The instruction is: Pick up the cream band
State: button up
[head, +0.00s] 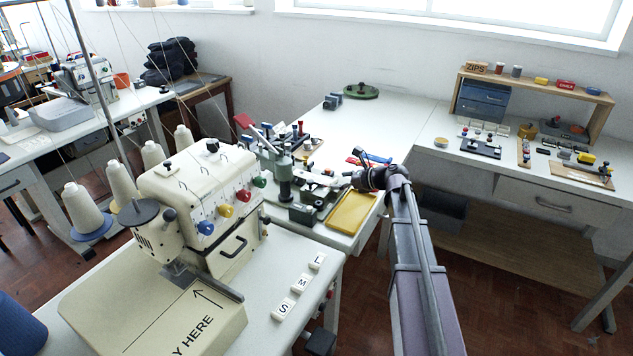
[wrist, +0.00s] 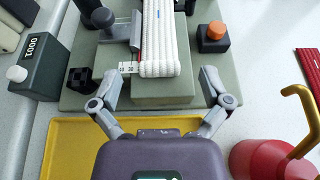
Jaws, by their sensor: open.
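The cream band (wrist: 160,38) is a pale ribbed strip in the wrist view, running away from me over a grey-green block (wrist: 160,94). Its near end sits folded at the block's front edge; its far end is out of frame. In the head view a pale strip on the green fixture (head: 318,180) seems to be it. My gripper (wrist: 157,77) is open, one finger either side of the band's near end, with clear gaps. I cannot tell its height above the band. In the head view my gripper (head: 368,179) is at the fixture's right side, small and dark.
A yellow tray (wrist: 65,150) lies under my gripper's near side. A red thing with a yellow handle (wrist: 270,162) stands close at right. An orange knob (wrist: 215,31) is right of the band, a counter (wrist: 38,68) left. A sewing machine (head: 205,195) stands at front left.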

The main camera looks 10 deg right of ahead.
jog(key=shift+w+a+f, duration=0.2)
jog(key=shift+w+a, duration=0.05)
jog(key=shift+a, duration=0.15)
jog(key=c, duration=1)
jog(key=shift+r, duration=0.2)
notch_tip(320, 180, up, 3)
jog(key=p, duration=0.3)
jog(key=shift+f, duration=0.1)
jog(key=s, duration=0.5)
jog(key=s+d+r+p, duration=0.1)
jog(key=s, duration=0.4)
jog(key=s+p, duration=0.1)
jog(key=s, duration=0.5)
jog(key=shift+d+r, duration=0.25)
jog(key=shift+r, duration=0.15)
